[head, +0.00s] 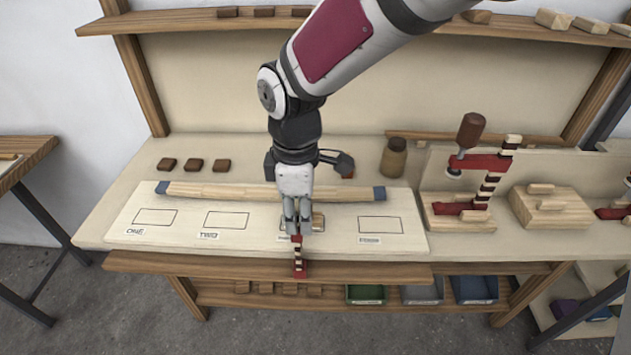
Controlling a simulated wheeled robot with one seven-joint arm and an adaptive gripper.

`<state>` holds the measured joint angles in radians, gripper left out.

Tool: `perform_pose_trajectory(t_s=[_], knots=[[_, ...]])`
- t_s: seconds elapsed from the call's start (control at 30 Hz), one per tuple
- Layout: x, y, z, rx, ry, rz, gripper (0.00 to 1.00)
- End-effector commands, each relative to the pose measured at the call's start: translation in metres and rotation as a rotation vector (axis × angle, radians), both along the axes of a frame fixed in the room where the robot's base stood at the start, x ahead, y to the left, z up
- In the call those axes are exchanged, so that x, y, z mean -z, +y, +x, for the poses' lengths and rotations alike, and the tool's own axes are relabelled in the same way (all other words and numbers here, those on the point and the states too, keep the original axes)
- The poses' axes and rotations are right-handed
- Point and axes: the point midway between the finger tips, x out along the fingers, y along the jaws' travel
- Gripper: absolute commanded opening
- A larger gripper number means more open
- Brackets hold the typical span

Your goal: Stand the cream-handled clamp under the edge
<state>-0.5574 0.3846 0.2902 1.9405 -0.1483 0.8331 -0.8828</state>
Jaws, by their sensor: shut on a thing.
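My gripper (298,227) points down at the front edge of the bench and is shut on a clamp (299,269). The clamp's dark-and-cream striped bar hangs below the fingers, with a red jaw at its lower end, in front of the wooden front rail. Its handle and upper part are hidden by my gripper, so I cannot tell the handle's colour or whether the clamp touches the edge. Another red clamp (480,162) with a brown handle stands upright on a wooden block at the right.
A pale board (180,232) with several labelled outlines lies under my gripper; a long blue-ended wooden strip (230,191) lies along its back. A brown jar (394,157) stands behind. Small dark blocks (194,165) sit at left. Bins (420,293) are on the shelf below.

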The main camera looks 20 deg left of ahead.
Motion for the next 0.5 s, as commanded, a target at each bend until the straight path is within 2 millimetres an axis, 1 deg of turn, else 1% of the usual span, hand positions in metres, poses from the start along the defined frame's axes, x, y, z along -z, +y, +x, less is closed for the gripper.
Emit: perform_pose_trajectory(t_s=[0.3,0.33,0.37,0.4,0.5], knots=[[-0.0009,0.0007,0.0002,0.0,-0.002,0.001,0.0],[-0.0009,0.0007,0.0002,0.0,-0.002,0.001,0.31],[-0.0009,0.0007,0.0002,0.0,-0.002,0.001,0.38],[-0.0008,0.0006,0.0003,0.0,-0.002,0.001,0.47],[-0.0006,0.0005,0.0002,0.0,-0.001,0.001,0.48]])
